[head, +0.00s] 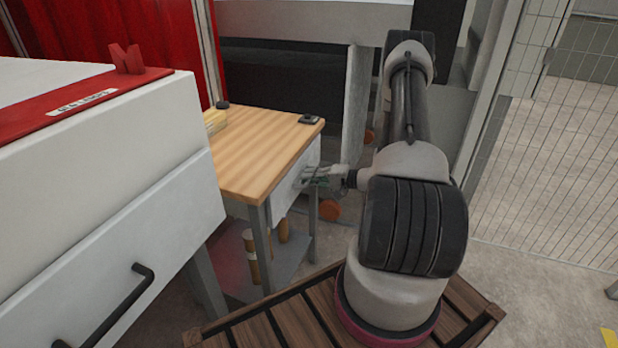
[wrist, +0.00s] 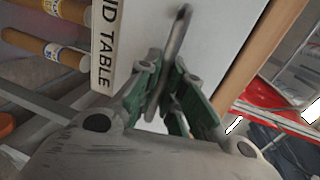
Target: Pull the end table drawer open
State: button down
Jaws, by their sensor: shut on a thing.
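The end table (head: 245,150) has a light wooden top and grey legs, left of my arm in the head view. Its pale drawer front (head: 287,190) faces my gripper, and I see no clear gap around it. The drawer front also fills the middle of the wrist view (wrist: 220,45), with an "END TABLE" label partly cut off beside it. A slim metal handle (wrist: 179,35) stands out from the front. My gripper (head: 312,176) is at the drawer front. Its green fingers (wrist: 172,85) are shut on the handle, which runs between them. The drawer's inside is hidden.
A white cabinet (head: 110,175) with a black handle stands close at the left. Rolls (head: 251,256) stand on the lower shelf. A mesh fence (head: 545,140) stands at right; floor there is open.

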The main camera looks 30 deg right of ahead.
jog(key=f+v, duration=0.2)
jog(key=v, duration=0.9)
jog(key=s+f+v, duration=0.1)
jog(key=f+v, duration=0.2)
jog(key=v, duration=0.9)
jog(key=shift+s+d, duration=0.2)
jog(key=shift+d, duration=0.25)
jog(key=c, duration=1.5)
grip_release()
jog(key=v, duration=1.2)
